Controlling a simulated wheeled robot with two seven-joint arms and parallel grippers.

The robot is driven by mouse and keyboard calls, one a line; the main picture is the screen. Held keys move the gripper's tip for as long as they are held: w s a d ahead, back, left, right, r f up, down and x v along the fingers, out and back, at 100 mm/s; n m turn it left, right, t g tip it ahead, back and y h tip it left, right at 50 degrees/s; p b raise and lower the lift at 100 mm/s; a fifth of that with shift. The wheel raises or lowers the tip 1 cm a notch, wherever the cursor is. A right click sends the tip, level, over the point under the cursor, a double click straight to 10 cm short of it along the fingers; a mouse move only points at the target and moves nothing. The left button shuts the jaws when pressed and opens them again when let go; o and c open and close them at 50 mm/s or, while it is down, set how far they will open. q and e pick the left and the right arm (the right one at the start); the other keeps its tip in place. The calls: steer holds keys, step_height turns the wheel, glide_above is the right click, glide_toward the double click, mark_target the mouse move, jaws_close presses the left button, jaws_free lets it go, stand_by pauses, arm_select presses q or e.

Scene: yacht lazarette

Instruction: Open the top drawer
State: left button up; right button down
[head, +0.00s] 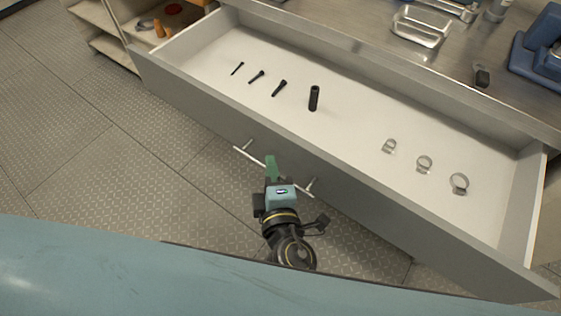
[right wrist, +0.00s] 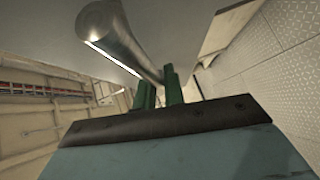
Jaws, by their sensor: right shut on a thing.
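The top drawer (head: 330,170) stands pulled far out from under the steel worktop in the head view, its white inside showing. Its bar handle (head: 244,152) is on the grey front face. My right gripper (head: 272,165) is at the middle of the handle, with its green fingers shut on the bar. In the right wrist view the handle (right wrist: 125,45) runs between the green fingers (right wrist: 160,88), close to the drawer front. My left gripper is not in view.
Several black bolt-like pieces and three metal clamps (head: 424,163) lie in the drawer. A steel tray (head: 420,27) and a blue object (head: 541,50) stand on the worktop (head: 350,25). An open shelf (head: 112,50) is at the back left. The floor (head: 90,130) at left is clear.

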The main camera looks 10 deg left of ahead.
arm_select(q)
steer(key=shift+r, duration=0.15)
arm_select(e)
steer(key=shift+s+a, duration=0.1)
steer(key=shift+s, duration=0.15)
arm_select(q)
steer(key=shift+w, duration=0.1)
arm_select(e)
steer(key=c, duration=1.5)
jaws_free()
steer(key=shift+s, duration=0.1)
